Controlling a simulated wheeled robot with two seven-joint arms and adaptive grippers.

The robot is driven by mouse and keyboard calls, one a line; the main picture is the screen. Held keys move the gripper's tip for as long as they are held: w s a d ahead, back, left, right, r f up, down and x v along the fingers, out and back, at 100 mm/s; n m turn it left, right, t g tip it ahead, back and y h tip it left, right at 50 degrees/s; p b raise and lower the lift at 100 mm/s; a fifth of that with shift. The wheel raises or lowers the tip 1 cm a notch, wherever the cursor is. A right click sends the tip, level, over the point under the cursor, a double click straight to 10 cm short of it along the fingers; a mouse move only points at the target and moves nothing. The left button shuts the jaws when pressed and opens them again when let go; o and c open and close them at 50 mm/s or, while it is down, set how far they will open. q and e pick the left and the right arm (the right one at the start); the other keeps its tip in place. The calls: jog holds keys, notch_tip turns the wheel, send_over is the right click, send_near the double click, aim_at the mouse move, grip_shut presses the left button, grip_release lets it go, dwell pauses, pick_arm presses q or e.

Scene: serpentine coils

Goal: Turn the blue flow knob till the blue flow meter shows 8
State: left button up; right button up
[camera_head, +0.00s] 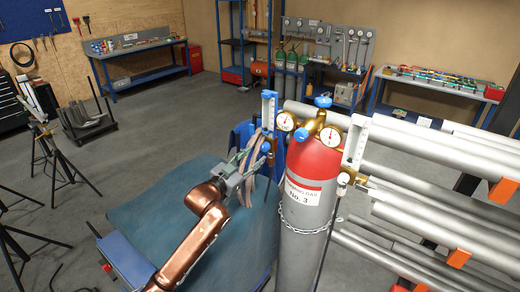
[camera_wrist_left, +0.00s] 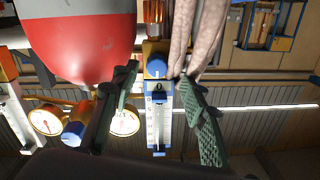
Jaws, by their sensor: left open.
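The blue flow meter (camera_head: 268,108) stands upright on the left side of the gas cylinder's regulator. Its blue flow knob (camera_head: 266,147) is at its lower end. My left gripper (camera_head: 250,152) is open beside the knob. In the left wrist view the picture is upside down, and the blue knob (camera_wrist_left: 156,68) lies between the two open green fingertips (camera_wrist_left: 158,74), with a gap showing on each side. The flow meter's scale (camera_wrist_left: 160,122) shows below it. A small dark window beside the knob seems to read 0; the scale's marks are too small to read.
The red-topped cylinder (camera_head: 305,205) stands close right of my gripper. A white flow meter (camera_head: 354,142) with a white knob (camera_head: 343,179) and two round gauges are on the regulator. Pinkish hoses (camera_wrist_left: 180,35) hang close to my fingers. Metal pipes (camera_head: 440,150) fill the right.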

aim_at(263, 150)
pick_arm(q)
jog(key=x, duration=0.4)
jog(key=shift+d, duration=0.35)
jog(key=shift+w+d, duration=0.15)
jog(key=shift+w, duration=0.25)
jog(key=c, duration=0.8)
grip_shut()
pick_arm(e)
jog(key=shift+s+d+r, duration=0.25)
jog(key=shift+s+r, duration=0.05)
jog(key=shift+s, duration=0.1)
